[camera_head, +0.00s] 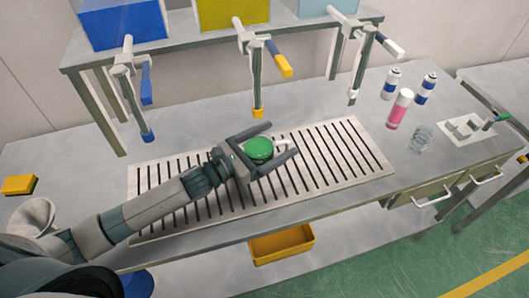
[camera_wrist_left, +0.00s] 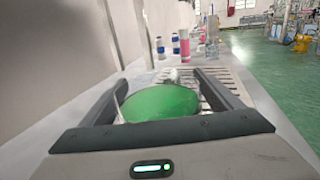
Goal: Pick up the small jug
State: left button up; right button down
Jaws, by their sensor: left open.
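A small jug with a green top (camera_head: 259,148) stands on the slatted drain grate of the bench. A white handle or spout (camera_head: 282,143) shows at its right side. My left gripper (camera_head: 277,142) is open, with one finger on each side of the jug. In the left wrist view the green top (camera_wrist_left: 162,103) lies between the two open fingers (camera_wrist_left: 168,88), near the palm. The jug's lower body is mostly hidden by the gripper. I cannot tell whether the fingers touch it. My right gripper is not in view.
The slatted grate (camera_head: 340,150) is otherwise clear. Taps with blue, yellow and white handles hang from a shelf (camera_head: 190,45) behind it. A yellow sponge-like block (camera_head: 19,185) lies far left.

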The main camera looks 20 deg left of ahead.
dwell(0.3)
pick_arm(q)
jog(key=c, duration=1.5)
jog(key=shift+r, duration=0.2)
jog(key=shift+c, duration=0.2)
jog(key=shift+r+b, duration=0.3)
jog(key=shift+r, duration=0.3)
jog(key=s+d+r+b, duration=0.2)
jog(key=s+d+r, duration=0.4)
jog(key=d+r, duration=0.3)
jog(key=shift+d+r+b, duration=0.3)
jog(key=shift+d+b, duration=0.05)
jog(key=shift+d, duration=0.2)
jog(key=shift+f, duration=0.1)
